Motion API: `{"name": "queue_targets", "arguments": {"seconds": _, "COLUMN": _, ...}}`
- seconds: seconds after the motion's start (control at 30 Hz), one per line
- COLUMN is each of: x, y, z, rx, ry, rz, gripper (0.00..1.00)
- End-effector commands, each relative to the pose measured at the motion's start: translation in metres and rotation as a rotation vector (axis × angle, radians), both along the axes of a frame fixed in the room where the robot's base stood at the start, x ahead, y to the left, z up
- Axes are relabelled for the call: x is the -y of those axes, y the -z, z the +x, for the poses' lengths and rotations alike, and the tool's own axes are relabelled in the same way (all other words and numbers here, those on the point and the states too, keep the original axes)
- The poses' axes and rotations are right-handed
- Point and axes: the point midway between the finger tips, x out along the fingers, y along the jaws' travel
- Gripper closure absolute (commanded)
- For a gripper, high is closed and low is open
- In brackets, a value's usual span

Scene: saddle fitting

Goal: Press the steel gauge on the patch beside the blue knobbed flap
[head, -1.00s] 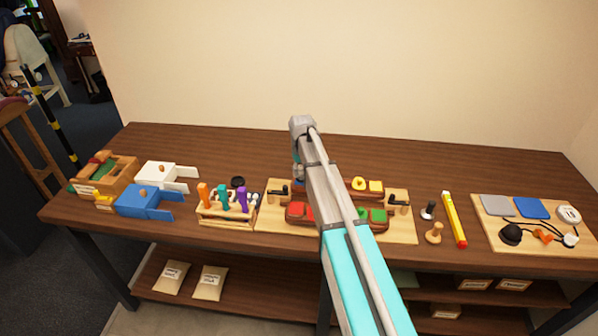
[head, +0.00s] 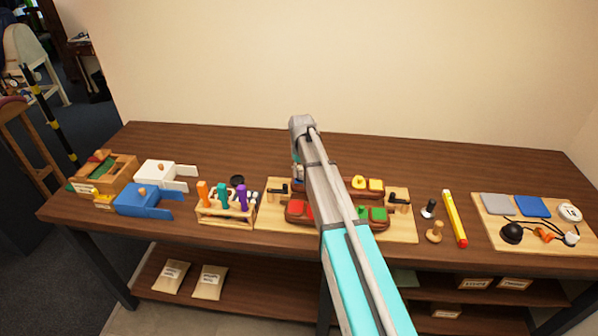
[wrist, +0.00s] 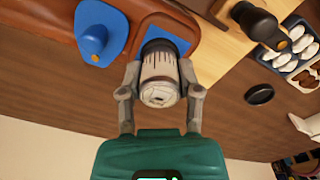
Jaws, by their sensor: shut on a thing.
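In the wrist view my gripper (wrist: 159,74) is shut on the steel gauge (wrist: 160,88), a banded metal cylinder with a pale end. The gauge's far end is over the blue patch (wrist: 181,45), which shows beside it in the brown block. I cannot tell whether they touch. The blue flap (wrist: 92,36) with its knob lies to the left of the patch, apart from the gauge. In the head view my own arm hides the gripper, the gauge and most of this spot.
The brown block sits on a pale board (head: 405,228). A dark clamp with a brass tip (wrist: 262,25) is right of the gauge in the wrist view. In the head view, a rack of coloured handles (head: 225,212) stands left and a yellow bar (head: 454,218) lies right.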

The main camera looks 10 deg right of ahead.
Motion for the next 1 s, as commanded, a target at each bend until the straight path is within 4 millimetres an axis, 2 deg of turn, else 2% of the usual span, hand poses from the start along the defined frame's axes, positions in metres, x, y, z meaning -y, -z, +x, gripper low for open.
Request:
{"name": "queue_targets", "arguments": {"seconds": 0.87, "x": -0.0006, "y": 0.0019, "z": -0.0009, "rx": -0.002, "ry": -0.001, "rz": 0.0, "gripper": 0.89}}
{"name": "queue_targets", "arguments": {"seconds": 0.9, "x": -0.0006, "y": 0.002, "z": -0.001, "rx": -0.002, "ry": -0.001, "rz": 0.0, "gripper": 0.51}}
{"name": "queue_targets", "arguments": {"seconds": 1.0, "x": -0.0006, "y": 0.0019, "z": -0.0009, "rx": -0.002, "ry": -0.001, "rz": 0.0, "gripper": 0.33}}
